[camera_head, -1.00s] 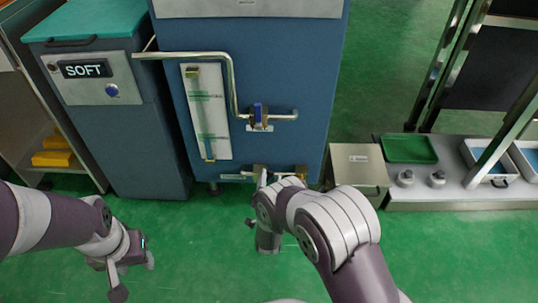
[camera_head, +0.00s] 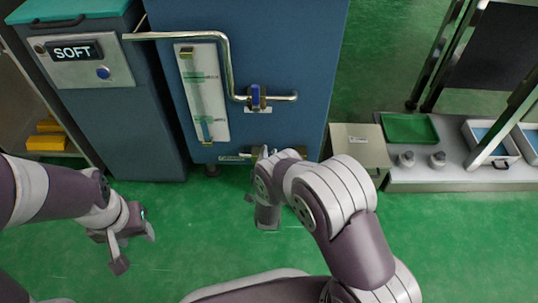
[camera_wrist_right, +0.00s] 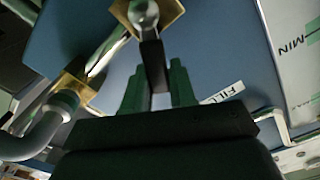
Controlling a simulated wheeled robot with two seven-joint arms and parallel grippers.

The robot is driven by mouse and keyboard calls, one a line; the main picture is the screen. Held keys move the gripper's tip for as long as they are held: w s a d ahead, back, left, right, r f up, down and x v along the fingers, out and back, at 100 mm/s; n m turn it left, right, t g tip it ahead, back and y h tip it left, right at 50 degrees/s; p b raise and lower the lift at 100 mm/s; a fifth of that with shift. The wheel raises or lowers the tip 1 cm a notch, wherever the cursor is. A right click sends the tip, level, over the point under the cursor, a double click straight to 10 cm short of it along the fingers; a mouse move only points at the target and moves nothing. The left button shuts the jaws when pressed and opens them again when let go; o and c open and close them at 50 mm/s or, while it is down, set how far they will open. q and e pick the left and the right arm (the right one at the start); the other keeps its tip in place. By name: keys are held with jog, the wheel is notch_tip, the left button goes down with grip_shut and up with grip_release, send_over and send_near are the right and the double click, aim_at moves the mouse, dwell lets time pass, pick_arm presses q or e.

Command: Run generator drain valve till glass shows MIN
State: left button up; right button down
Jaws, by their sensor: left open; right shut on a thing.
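The blue generator cabinet (camera_head: 285,60) stands ahead. Its upright sight glass (camera_head: 203,95) has green marks on a pale plate; I cannot make out the liquid level. In the right wrist view a MIN mark (camera_wrist_right: 291,45) shows on the plate. My right gripper (camera_wrist_right: 157,88) is shut on a dark valve lever (camera_wrist_right: 153,62) below a brass valve body (camera_wrist_right: 172,10), low on the cabinet front. A label starting "FIL" (camera_wrist_right: 222,93) is near it. In the head view my arm hides most of this. My left gripper (camera_head: 135,250) is open and empty above the floor.
A blue-handled valve (camera_head: 255,96) sits on the steel pipe (camera_head: 228,65) above. A second brass fitting (camera_wrist_right: 70,88) is close to my right gripper. The SOFT unit (camera_head: 110,110) stands left. A metal box (camera_head: 359,148) and low bench (camera_head: 450,177) stand right. Green floor is open in front.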

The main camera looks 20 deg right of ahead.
aim_at(258, 154)
jog(key=shift+a, duration=0.1)
jog(key=n, duration=0.1)
jog(key=a+n+p, duration=0.1)
jog(key=shift+w+a+r+n, duration=0.1)
jog(key=shift+w+r+n, duration=0.05)
jog(key=shift+r+n, duration=0.25)
jog(key=shift+w+a+n+p, duration=0.2)
jog(key=shift+a+n, duration=0.25)
jog(key=shift+n, duration=0.4)
jog(key=shift+w+a+n+p, duration=0.15)
jog(key=shift+a+n, duration=0.25)
jog(key=shift+n, duration=0.45)
jog(key=shift+a, duration=0.1)
jog(key=c, duration=1)
grip_release()
jog(key=p+v, duration=0.5)
jog(key=v, duration=0.8)
